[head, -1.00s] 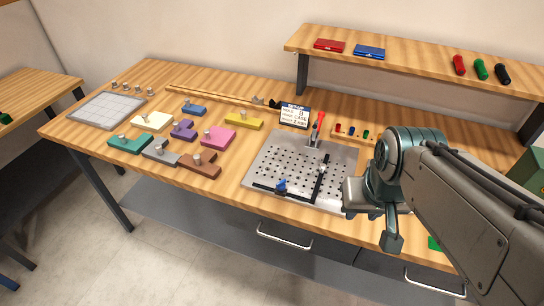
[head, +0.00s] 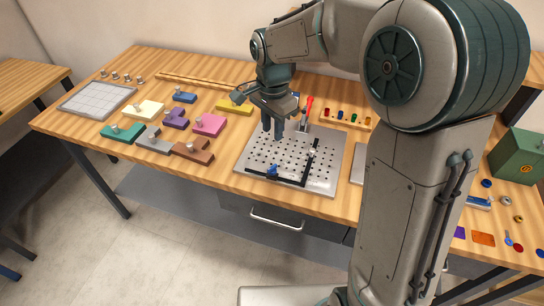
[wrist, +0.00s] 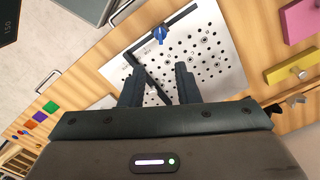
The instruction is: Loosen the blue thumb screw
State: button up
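The blue thumb screw (head: 273,170) sits at the near edge of the perforated metal plate (head: 327,178), on a black bar (head: 295,181). In the wrist view the blue thumb screw (wrist: 159,35) is near the top, beyond my fingertips, with the plate (wrist: 222,62) under it. My gripper (head: 273,132) points down over the plate's far left part, behind and apart from the screw. In the wrist view its two fingers (wrist: 160,78) are spread with nothing between them.
A red-handled clamp (head: 307,108) stands at the plate's back edge, close to the right of my gripper. A second black bar (head: 312,155) runs along the plate's right side. Coloured blocks with knobs, such as a pink one (head: 209,124), lie left of the plate.

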aim_at(272, 167)
notch_tip(272, 167, down, 14)
jog(key=shift+r+p, duration=0.1)
jog(key=shift+p, duration=0.7)
grip_shut()
